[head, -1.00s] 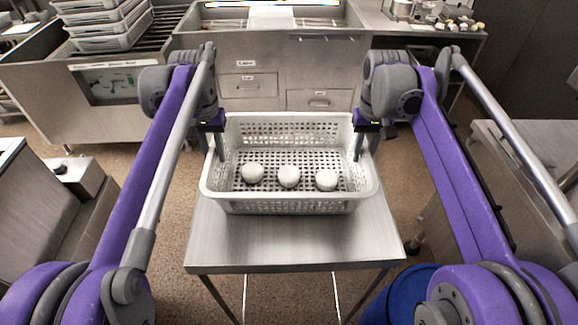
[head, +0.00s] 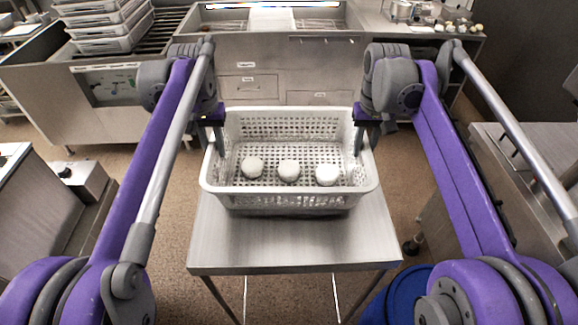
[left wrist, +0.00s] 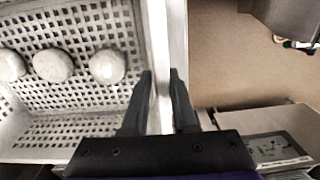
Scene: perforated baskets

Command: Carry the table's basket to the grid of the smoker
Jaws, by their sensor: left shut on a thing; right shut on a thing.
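The white perforated basket (head: 288,201) is over the metal table (head: 295,245) in the head view. Three round whitish pieces (head: 289,171) sit in a row inside it. My left gripper (head: 211,142) is shut on the basket's left wall; in the left wrist view its fingers (left wrist: 158,90) straddle the basket's rim (left wrist: 159,40). My right gripper (head: 365,140) is shut on the right wall. A dark band shows under the basket's front, and it seems slightly raised. A dark slatted grid (head: 168,25) lies on the steel unit at the back left, probably the smoker.
Stacked white baskets (head: 108,22) occupy the left part of that grid. A steel counter with a sink (head: 270,22) stands behind the table. Metal units flank both sides, and a blue bin (head: 402,298) stands at the lower right. Open floor lies between table and counter.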

